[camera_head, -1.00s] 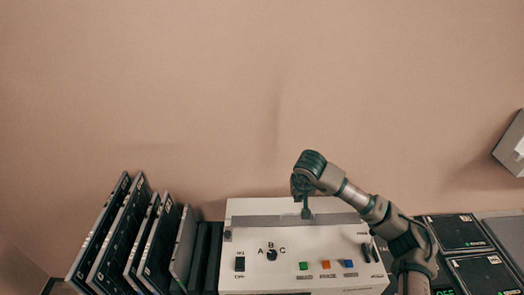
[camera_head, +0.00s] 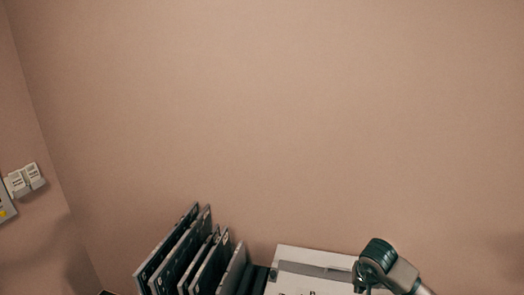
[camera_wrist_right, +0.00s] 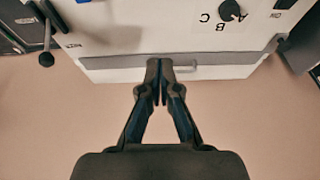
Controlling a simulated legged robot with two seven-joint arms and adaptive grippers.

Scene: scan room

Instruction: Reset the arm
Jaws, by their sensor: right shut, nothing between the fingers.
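My right gripper (camera_wrist_right: 159,72) is shut and empty in the right wrist view, its fingertips together in front of the white control panel (camera_wrist_right: 120,35). In the head view my right gripper (camera_head: 365,284) is at the lower right, cut by the bottom edge, over the right part of the same panel (camera_head: 300,252). The wrist view shows the panel upside down, with a black knob (camera_wrist_right: 230,10) by the letters A, B and C. I cannot tell whether the gripper touches the panel. My left gripper is not in view.
Several dark upright plates (camera_head: 185,255) stand in a rack left of the panel. A black-knobbed lever (camera_wrist_right: 46,58) shows at the wrist view's left. White labelled boxes (camera_head: 24,180) are on the left wall. The wall area above the panel is clear.

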